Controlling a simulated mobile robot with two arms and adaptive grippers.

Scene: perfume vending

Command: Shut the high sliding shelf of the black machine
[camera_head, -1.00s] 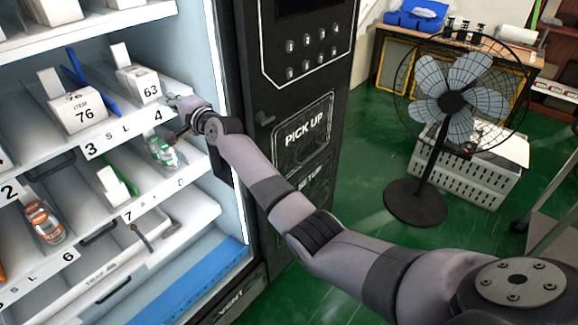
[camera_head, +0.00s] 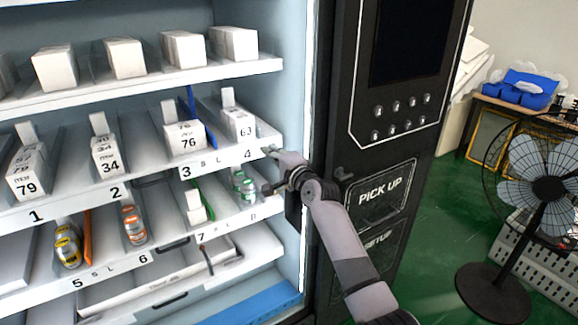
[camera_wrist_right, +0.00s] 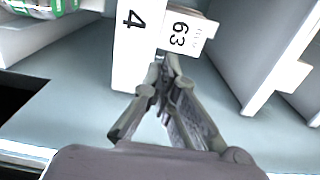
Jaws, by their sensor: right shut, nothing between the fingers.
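The black machine (camera_head: 345,120) stands open at its front, with white shelves inside. The upper numbered sliding shelf (camera_head: 140,186) carries the labels 1, 2, 3 and 4 and holds white boxes. My right gripper (camera_head: 268,152) is shut and empty at the right end of this shelf, by the label 4. In the right wrist view its fingertips (camera_wrist_right: 168,68) are close to the shelf front and the box marked 63 (camera_wrist_right: 187,32); I cannot tell whether they touch. My left gripper is in neither view.
A lower shelf (camera_head: 150,255) with labels 5 to 8 holds bottles and sits just below. A higher shelf (camera_head: 150,83) holds more white boxes. The PICK UP panel (camera_head: 380,197) is right of the opening. A fan (camera_head: 545,190) stands on the green floor at the right.

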